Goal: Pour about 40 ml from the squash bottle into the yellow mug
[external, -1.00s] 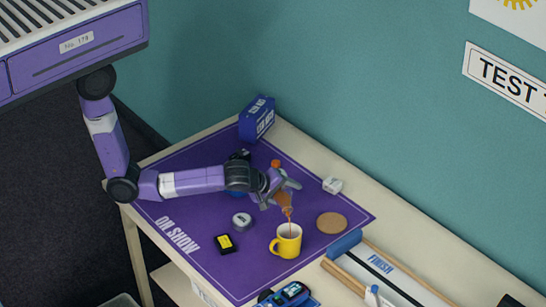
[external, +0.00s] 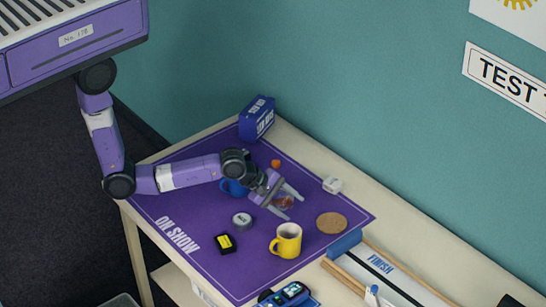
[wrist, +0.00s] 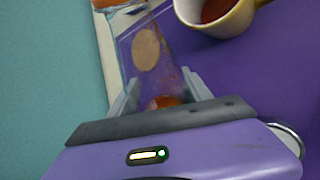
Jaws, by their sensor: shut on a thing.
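My gripper (external: 293,203) is shut on the squash bottle (external: 284,202), a clear bottle with orange-red liquid low inside. In the wrist view the bottle (wrist: 172,70) extends out between my fingers (wrist: 160,95). No stream leaves it, and its exact tilt is hard to tell. The yellow mug (external: 287,241) stands upright on the purple mat, just in front of the bottle and apart from it. The wrist view shows the mug (wrist: 245,14) at the top, cut off, with red-brown liquid inside.
On the mat (external: 190,215) are a cork coaster (external: 331,223), a grey round tin (external: 242,220), a black-yellow box (external: 225,243), a partly hidden blue mug (external: 235,188) and a small orange thing (external: 276,163).

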